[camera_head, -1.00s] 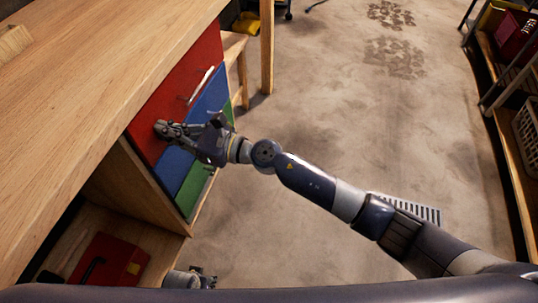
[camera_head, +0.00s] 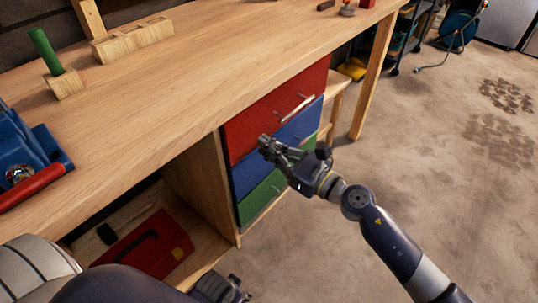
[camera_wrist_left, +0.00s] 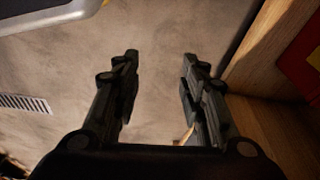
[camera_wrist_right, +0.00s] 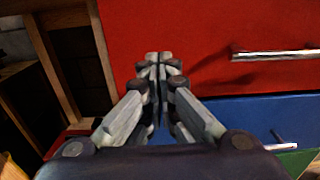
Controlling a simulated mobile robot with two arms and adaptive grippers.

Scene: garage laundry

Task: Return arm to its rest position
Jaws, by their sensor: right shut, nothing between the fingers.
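My right arm (camera_head: 390,245) reaches in from the lower right in the head view. Its gripper (camera_head: 268,143) is shut and empty, in front of the drawer unit near the red drawer's (camera_head: 250,128) lower edge. In the right wrist view the shut fingertips (camera_wrist_right: 158,60) show against the red drawer front (camera_wrist_right: 210,30), left of its metal handle (camera_wrist_right: 275,53). Whether they touch it I cannot tell. My left gripper (camera_head: 225,290) is only partly visible low in the head view. In the left wrist view its fingers (camera_wrist_left: 160,70) are apart with bare floor between them.
The wooden workbench (camera_head: 190,80) spans the upper left. Blue (camera_head: 300,125) and green (camera_head: 262,198) drawers sit below the red one. A red case (camera_head: 145,250) lies on the low shelf. A blue toolbox (camera_head: 25,150) stands on the bench. Open floor (camera_head: 440,180) lies right.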

